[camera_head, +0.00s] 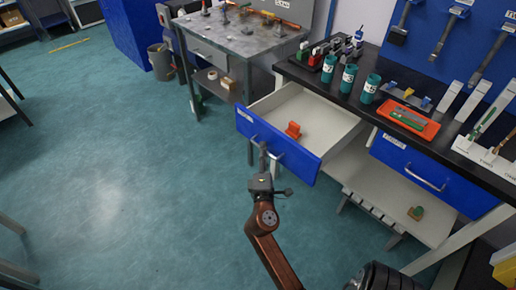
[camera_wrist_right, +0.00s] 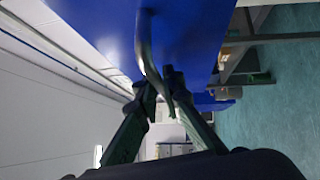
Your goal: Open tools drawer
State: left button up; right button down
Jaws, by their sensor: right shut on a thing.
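The tools drawer (camera_head: 278,143) has a blue front and a white inside, and it stands well out from the black-topped bench. An orange object (camera_head: 293,130) sits in it. My right gripper (camera_head: 264,160) is at the drawer's front and shut on the metal bar handle. In the right wrist view the fingers (camera_wrist_right: 158,86) close around the curved handle (camera_wrist_right: 149,55) in front of the blue panel (camera_wrist_right: 185,35). My left gripper does not show.
A second blue drawer (camera_head: 423,177) to the right is closed. The bench top (camera_head: 345,98) carries teal canisters (camera_head: 349,77) and an orange tray (camera_head: 408,121). A grey table (camera_head: 235,45) stands behind. The floor (camera_head: 120,150) at left is clear.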

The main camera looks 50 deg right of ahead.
jog(key=shift+f, duration=0.1)
jog(key=c, duration=2.1)
grip_release()
